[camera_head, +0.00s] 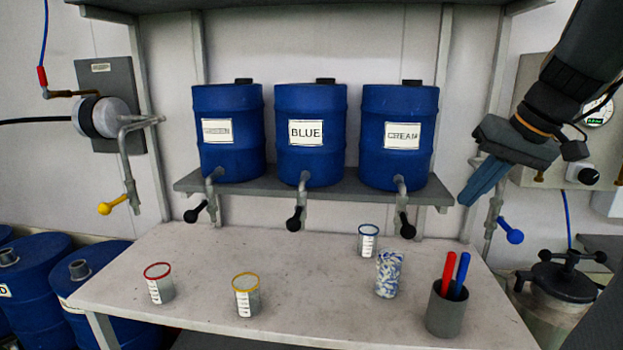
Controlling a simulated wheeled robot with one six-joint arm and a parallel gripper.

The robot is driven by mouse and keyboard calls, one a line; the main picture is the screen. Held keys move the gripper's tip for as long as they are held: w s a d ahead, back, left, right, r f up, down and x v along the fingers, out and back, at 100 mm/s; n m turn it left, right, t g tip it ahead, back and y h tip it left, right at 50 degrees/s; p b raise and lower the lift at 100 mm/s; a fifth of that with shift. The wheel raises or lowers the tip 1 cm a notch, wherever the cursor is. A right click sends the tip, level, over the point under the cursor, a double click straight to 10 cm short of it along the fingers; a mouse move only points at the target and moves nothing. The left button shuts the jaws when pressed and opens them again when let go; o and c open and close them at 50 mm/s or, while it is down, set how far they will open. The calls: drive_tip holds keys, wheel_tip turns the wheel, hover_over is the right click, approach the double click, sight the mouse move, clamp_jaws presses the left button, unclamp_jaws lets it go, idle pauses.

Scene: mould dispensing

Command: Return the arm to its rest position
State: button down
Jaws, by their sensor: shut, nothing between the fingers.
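My gripper (484,181) hangs at the upper right, in front of the right end of the shelf and above the table's back right corner. Its blue fingers are closed together, point down and left, and hold nothing. My dark arm comes in from the top right corner. The gripper appears apart from the table and the objects on it.
Several cups stand on the white table (300,290): red-rimmed (160,287), yellow-rimmed (247,300), blue-rimmed (368,240), and a blue-white one (388,275). A grey holder (446,312) holds red and blue sticks. Blue drums (311,160) with taps sit on the shelf (260,187). A lidded pot (560,290) stands right.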

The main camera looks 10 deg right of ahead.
drive_tip(key=s+a+f+n+g+h, duration=0.1)
drive_tip(key=s+a+f+g, duration=0.1)
drive_tip(key=a+f, duration=0.9)
drive_tip(key=s+a+f+n+g+h, duration=0.1)
drive_tip(key=s+a+f, duration=0.3)
drive_tip(key=a+f, duration=0.7)
drive_tip(key=shift+a+f+n+g, duration=0.25)
drive_tip(key=shift+f+n+g, duration=0.35)
drive_tip(key=shift+f+g, duration=0.15)
drive_tip(key=shift+d, duration=0.1)
